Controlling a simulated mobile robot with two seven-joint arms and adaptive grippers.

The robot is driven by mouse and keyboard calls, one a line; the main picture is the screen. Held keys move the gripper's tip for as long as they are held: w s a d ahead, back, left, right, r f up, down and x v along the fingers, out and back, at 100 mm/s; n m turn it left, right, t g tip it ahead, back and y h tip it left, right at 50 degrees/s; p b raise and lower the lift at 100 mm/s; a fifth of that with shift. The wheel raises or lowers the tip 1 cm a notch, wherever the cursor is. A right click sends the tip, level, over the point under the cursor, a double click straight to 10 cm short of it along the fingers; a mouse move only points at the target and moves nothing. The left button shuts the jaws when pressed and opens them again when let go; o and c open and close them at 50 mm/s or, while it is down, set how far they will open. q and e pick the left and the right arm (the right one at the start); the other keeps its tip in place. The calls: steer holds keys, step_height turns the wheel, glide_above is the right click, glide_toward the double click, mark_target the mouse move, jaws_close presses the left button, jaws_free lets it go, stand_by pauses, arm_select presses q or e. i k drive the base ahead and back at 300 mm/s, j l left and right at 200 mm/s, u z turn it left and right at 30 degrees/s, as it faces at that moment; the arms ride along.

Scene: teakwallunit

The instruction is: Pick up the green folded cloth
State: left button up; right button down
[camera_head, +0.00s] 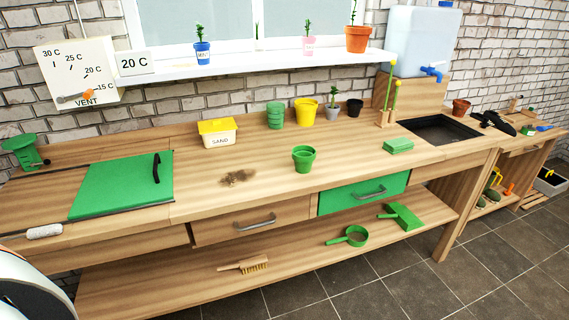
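The green folded cloth (398,146) lies flat on the wooden bench top (350,150), toward its right part. It is a small, stacked rectangle. It lies in front of the dark sink basin (437,131) and above the right end of the green drawer (363,192). Nothing touches it from above. Neither of my grippers shows in this view.
A green pot (303,158) stands left of the cloth. Several pots, a yellow-lidded sand box (217,133) and a green lid with a black handle (122,184) are further left. The bench around the cloth is clear.

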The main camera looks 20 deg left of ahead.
mark_target(394, 147)
steer(key=i+l, duration=0.35)
steer(key=i+l+u, duration=0.15)
steer(key=i+l, duration=0.6)
steer(key=l, duration=0.25)
steer(key=j+u, duration=0.05)
